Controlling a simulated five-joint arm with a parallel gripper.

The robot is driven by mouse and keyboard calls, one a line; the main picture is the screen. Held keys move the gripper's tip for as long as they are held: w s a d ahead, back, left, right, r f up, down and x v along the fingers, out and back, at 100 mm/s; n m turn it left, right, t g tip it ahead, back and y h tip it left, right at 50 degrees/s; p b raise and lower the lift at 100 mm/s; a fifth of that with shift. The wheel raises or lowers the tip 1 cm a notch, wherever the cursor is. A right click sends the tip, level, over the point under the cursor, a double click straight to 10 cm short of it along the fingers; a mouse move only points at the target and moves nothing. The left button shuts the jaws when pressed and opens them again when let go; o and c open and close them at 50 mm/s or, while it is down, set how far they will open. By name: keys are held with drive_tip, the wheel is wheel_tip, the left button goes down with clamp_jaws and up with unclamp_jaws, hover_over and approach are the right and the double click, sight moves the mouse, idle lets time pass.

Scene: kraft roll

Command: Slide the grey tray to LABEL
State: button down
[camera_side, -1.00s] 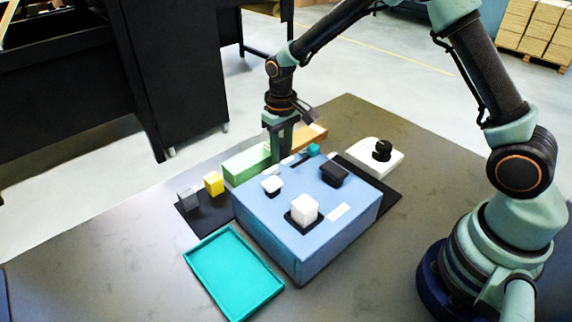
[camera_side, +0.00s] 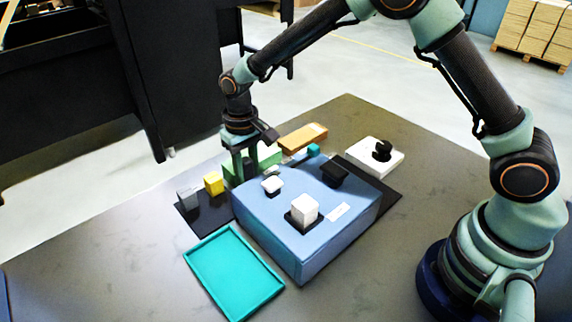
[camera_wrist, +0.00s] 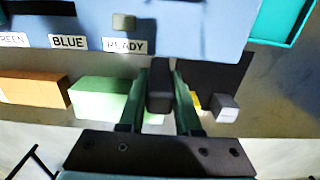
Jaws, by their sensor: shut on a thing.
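My gripper (camera_side: 245,174) is at the far left edge of the blue box, in front of the green block. In the wrist view its two fingers (camera_wrist: 160,82) are shut on a dark grey block (camera_wrist: 160,88). The blue box (camera_side: 280,232) has readable labels BLUE (camera_wrist: 68,42) and READY (camera_wrist: 126,46) in the wrist view, with another partly cut off. None that I can read says LABEL.
A green block (camera_side: 268,157) and an orange block (camera_side: 302,137) lie behind the box. A yellow block (camera_side: 213,183) and a grey cube (camera_side: 187,197) stand left on a black mat. A teal tray (camera_side: 235,272) lies in front. A white block with a black knob (camera_side: 370,160) is at right.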

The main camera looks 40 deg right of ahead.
drive_tip(key=shift+a, duration=0.8)
drive_tip(key=shift+r, duration=0.1)
drive_tip(key=c, duration=0.6)
unclamp_jaws()
drive_tip(key=shift+d, duration=0.1)
wheel_tip(320, 180, up, 12)
